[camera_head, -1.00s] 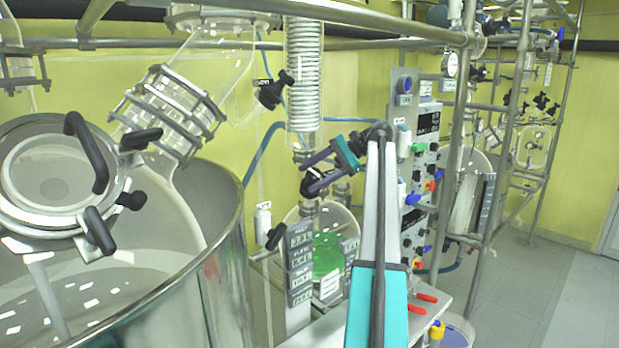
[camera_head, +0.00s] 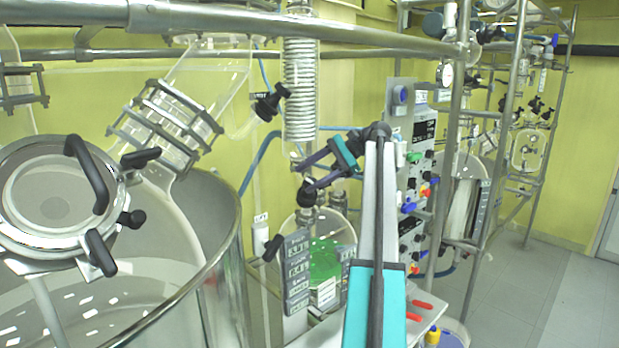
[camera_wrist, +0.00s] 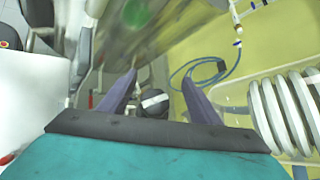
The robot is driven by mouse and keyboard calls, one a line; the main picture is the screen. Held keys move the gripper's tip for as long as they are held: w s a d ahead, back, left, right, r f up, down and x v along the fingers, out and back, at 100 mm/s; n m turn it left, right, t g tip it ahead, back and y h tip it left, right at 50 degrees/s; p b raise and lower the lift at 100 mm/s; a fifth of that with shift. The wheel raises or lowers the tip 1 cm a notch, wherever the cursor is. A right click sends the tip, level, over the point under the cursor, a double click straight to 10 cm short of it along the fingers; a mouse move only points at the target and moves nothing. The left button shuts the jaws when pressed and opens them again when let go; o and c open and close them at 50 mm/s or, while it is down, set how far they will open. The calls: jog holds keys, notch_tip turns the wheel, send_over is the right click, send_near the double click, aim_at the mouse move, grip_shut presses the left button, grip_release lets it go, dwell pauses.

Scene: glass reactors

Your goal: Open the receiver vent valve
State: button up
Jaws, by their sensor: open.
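A black valve knob (camera_head: 306,193) sits above the round glass receiver (camera_head: 326,258), which has green behind or in it; I take it as the vent valve but read no label on it. My gripper (camera_head: 314,172) is beside and just above this knob, its purple fingers apart. In the wrist view a black knob with a pale band (camera_wrist: 153,102) lies between the fingers of my gripper (camera_wrist: 158,80). I cannot tell whether the fingers touch it, or which way the valve is set.
A glass coil (camera_head: 300,90) hangs just above my gripper. Another black knob (camera_head: 269,103) is on the sloping glass at left, and one more (camera_head: 272,247) is lower left. A large steel-rimmed vessel (camera_head: 232,245) fills the left. A control panel (camera_head: 415,185) stands right; floor beyond is clear.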

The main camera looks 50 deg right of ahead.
jog(key=s+a+r+p, duration=0.1)
jog(key=s+a+p, duration=0.5)
jog(key=s+a, duration=0.3)
jog(key=shift+s, duration=0.8)
jog(key=shift+a, duration=0.1)
dwell(0.5)
